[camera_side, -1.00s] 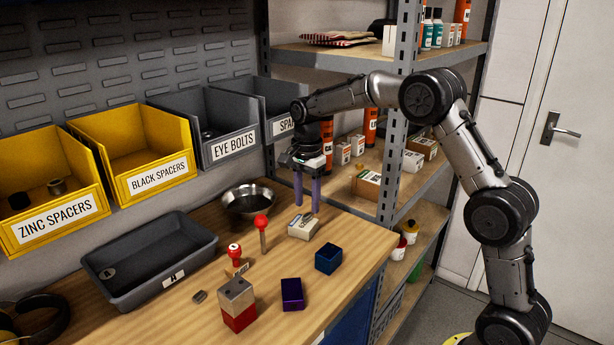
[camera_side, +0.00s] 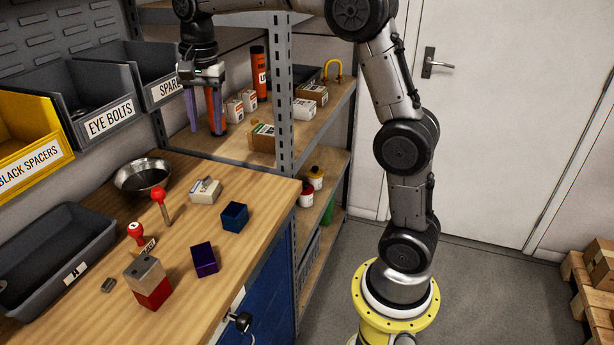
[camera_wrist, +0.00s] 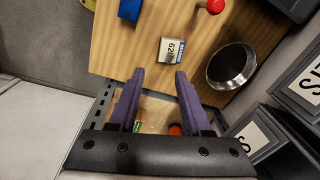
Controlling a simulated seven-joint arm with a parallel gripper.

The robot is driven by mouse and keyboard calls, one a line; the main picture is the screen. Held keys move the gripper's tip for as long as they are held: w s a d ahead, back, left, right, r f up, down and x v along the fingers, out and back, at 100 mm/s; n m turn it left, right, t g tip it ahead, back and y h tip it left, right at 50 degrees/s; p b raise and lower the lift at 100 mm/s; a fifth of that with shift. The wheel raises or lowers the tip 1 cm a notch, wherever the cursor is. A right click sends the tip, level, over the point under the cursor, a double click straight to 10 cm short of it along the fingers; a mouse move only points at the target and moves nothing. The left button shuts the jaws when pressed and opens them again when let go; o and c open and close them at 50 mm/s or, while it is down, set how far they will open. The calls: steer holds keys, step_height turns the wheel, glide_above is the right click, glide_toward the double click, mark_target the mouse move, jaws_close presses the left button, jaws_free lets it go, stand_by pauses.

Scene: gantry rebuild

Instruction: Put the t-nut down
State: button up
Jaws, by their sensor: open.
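My gripper (camera_side: 206,132) is open and empty, its two purple fingers pointing down, high above the back of the wooden bench. In the wrist view my gripper (camera_wrist: 159,73) has nothing between its fingers. A small dark grey metal piece (camera_side: 108,285), probably the t-nut, lies on the bench near the front of the grey tray (camera_side: 75,268), outside it. It is too small to make out its shape. It is well away from my gripper and does not show in the wrist view.
A metal bowl (camera_side: 142,178), a small labelled box (camera_side: 205,190), a blue box (camera_side: 234,216), a purple box (camera_side: 204,260), a red-knobbed peg (camera_side: 160,203), a red stamp (camera_side: 136,234) and a red-and-grey block (camera_side: 149,281) stand on the bench. Shelving (camera_side: 283,95) stands behind my gripper.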

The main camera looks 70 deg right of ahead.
steer(key=s+a+r+n+t, duration=0.1)
steer(key=s+a+n, duration=0.1)
steer(key=s+n, duration=0.35)
steer(key=s+a+r+n+t, duration=0.1)
steer(key=s+a+n+t, duration=0.15)
steer(key=s, duration=0.65)
steer(key=s+a+f+n, duration=0.1)
steer(key=s+f+n, duration=0.2)
steer(key=s, duration=0.3)
steer(key=s+a+f+n+t, duration=0.1)
steer(key=s+f+n, duration=0.2)
steer(key=s+f, duration=0.1)
steer(key=shift+s+n, duration=0.4)
steer(key=shift+s, duration=0.5)
steer(key=shift+o, duration=0.5)
steer(key=shift+r, duration=0.1)
